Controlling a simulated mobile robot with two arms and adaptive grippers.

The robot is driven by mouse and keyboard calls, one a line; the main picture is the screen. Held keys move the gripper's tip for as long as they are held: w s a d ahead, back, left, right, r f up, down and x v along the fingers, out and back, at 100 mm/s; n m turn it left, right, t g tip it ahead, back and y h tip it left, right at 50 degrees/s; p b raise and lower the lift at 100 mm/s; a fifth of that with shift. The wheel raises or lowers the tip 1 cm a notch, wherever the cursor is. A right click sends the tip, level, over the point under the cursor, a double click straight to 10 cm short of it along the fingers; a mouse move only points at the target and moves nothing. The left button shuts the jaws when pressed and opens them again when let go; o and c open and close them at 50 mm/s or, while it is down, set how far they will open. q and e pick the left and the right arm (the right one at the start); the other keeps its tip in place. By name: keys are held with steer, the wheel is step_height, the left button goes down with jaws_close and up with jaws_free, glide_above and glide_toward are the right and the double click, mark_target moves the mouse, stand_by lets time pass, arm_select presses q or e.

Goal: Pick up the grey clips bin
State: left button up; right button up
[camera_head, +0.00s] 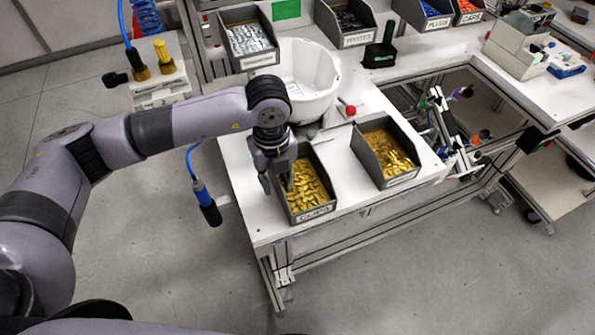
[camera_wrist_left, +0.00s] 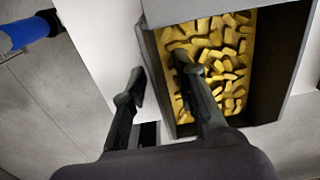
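The grey clips bin (camera_head: 314,213) stands at the front left of the white table, with its label facing the front edge. It is filled with yellow clips (camera_head: 308,190). My left gripper (camera_head: 277,183) is open at the bin's left side. In the left wrist view, the gripper (camera_wrist_left: 162,82) has one finger outside the bin's left wall and the other over the clips inside. The bin (camera_wrist_left: 283,60) shows between and beyond the fingers. I cannot tell whether either finger touches the wall. My right gripper is not in view.
A second grey bin of yellow pieces (camera_head: 372,163) stands to the right. A blue-and-black hanging tool (camera_head: 206,203) is left of the table. More bins, including one of grey parts (camera_head: 246,62), line the back.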

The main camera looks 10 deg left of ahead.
arm_select(q)
steer(key=shift+f, duration=0.4)
steer(key=shift+c, duration=0.2)
jaws_close()
